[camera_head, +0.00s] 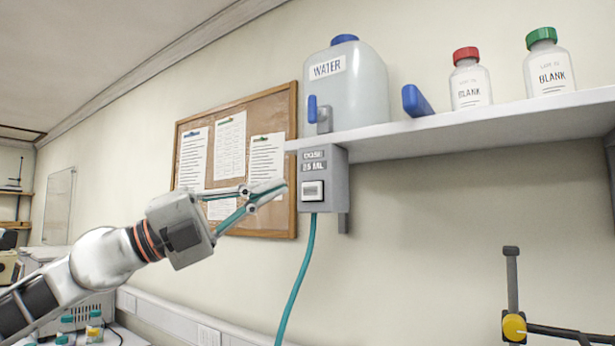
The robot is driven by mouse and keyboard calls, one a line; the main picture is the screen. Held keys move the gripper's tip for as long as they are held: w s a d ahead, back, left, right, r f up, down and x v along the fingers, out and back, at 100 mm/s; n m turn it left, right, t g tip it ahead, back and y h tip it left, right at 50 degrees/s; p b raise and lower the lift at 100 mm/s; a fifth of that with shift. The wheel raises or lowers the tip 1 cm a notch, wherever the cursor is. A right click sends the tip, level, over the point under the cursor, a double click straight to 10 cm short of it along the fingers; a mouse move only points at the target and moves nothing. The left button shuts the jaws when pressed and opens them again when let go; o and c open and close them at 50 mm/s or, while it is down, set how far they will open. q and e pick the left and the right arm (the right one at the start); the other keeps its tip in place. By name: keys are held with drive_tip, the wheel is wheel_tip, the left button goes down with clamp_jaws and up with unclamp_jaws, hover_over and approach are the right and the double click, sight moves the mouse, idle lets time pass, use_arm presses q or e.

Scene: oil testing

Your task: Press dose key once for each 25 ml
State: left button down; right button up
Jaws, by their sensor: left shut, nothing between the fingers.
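The grey dose box (323,225) hangs under the front end of the shelf, labelled "DOSE 25 ML". Its pale dose key (312,190) sits on the front face below the label. My left gripper (284,188) is shut and empty, with its fingertips just left of the dose key; I cannot tell whether they touch the box. A water container (362,92) with a blue cap and a "WATER" label stands on the shelf above. A teal hose (299,280) runs down from the box. My right gripper is not in view.
The white shelf (480,127) also holds a red-capped BLANK bottle (470,88), a green-capped BLANK bottle (551,75) and a blue handle-like object (416,101). A notice board (272,222) hangs behind my gripper. A stand with a yellow knob (514,327) is at lower right.

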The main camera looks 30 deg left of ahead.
sight(311, 191)
use_arm(q)
drive_tip(key=w+p, duration=0.5)
drive_tip(key=w, duration=0.1)
drive_tip(key=shift+w+d+p, duration=0.3)
idle(0.9)
idle(0.4)
drive_tip(key=shift+w+p, duration=0.45)
